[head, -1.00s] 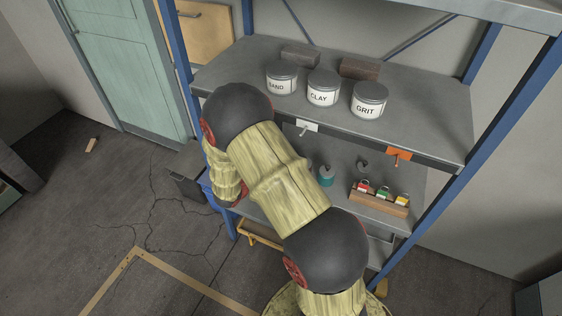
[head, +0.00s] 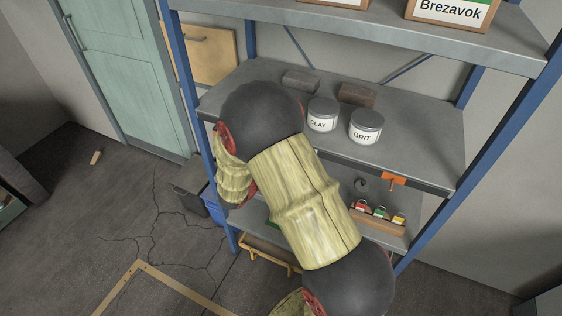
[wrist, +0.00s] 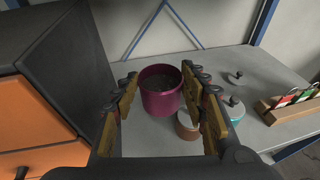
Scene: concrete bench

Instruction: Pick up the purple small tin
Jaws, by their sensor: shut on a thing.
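The purple small tin (wrist: 161,98) is a round, open-topped, dark magenta pot in the middle of the wrist view. My gripper (wrist: 160,80) has a finger on each side of it and is shut on it. In the wrist view the tin's base is near the grey shelf (wrist: 225,60), and I cannot tell whether it touches. In the head view my arm hides the gripper and the tin.
A brown lidded jar (wrist: 187,127) stands close right of the tin, with a teal jar (wrist: 236,108) beyond. A rack of padlocks (head: 378,221) is further right. Orange drawers (wrist: 40,110) stand at left. Tins labelled CLAY (head: 321,117) and GRIT (head: 366,128) stand on the shelf above.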

